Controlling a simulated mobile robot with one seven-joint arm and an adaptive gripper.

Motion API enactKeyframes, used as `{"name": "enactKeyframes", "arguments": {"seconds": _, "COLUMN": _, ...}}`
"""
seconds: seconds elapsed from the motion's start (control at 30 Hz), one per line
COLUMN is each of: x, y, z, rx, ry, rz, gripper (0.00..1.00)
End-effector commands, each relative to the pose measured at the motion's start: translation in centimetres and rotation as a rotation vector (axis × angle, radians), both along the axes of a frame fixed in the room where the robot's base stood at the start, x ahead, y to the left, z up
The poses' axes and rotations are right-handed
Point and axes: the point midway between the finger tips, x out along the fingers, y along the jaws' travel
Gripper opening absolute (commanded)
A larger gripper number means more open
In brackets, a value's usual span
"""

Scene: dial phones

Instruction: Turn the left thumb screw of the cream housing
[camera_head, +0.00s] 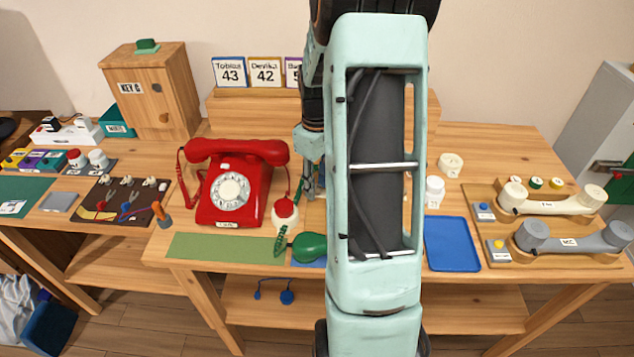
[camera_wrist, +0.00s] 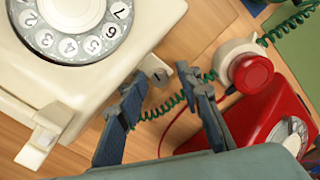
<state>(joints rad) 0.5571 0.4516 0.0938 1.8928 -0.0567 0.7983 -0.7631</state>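The cream housing (camera_wrist: 60,70) with its dial (camera_wrist: 75,20) fills the left of the wrist view; in the head view my arm hides it. A small pale part with a dark slot (camera_wrist: 155,68) sits at the housing's right edge, perhaps a thumb screw. A cream block (camera_wrist: 45,135) sticks out at its lower left. My gripper (camera_wrist: 160,88) is open, its two dark fingers apart, with the slotted part just beyond the gap between the tips. I cannot tell any contact. In the head view the gripper (camera_head: 310,185) is partly visible beside the red telephone.
The red telephone (camera_head: 232,185) stands left of my gripper. A green coiled cord (camera_wrist: 175,105) runs behind the fingers. A blue tray (camera_head: 452,243) lies to the right.

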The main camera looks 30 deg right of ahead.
Motion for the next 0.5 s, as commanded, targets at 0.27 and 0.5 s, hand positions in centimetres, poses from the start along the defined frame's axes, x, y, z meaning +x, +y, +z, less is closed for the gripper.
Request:
{"name": "enactKeyframes", "arguments": {"seconds": 0.27, "x": 0.0, "y": -0.1, "z": 1.7, "rx": -0.003, "ry": -0.002, "rz": -0.001, "gripper": 0.33}}
{"name": "enactKeyframes", "arguments": {"seconds": 0.5, "x": 0.0, "y": -0.1, "z": 5.5, "rx": -0.002, "ry": -0.003, "rz": -0.001, "gripper": 0.33}}
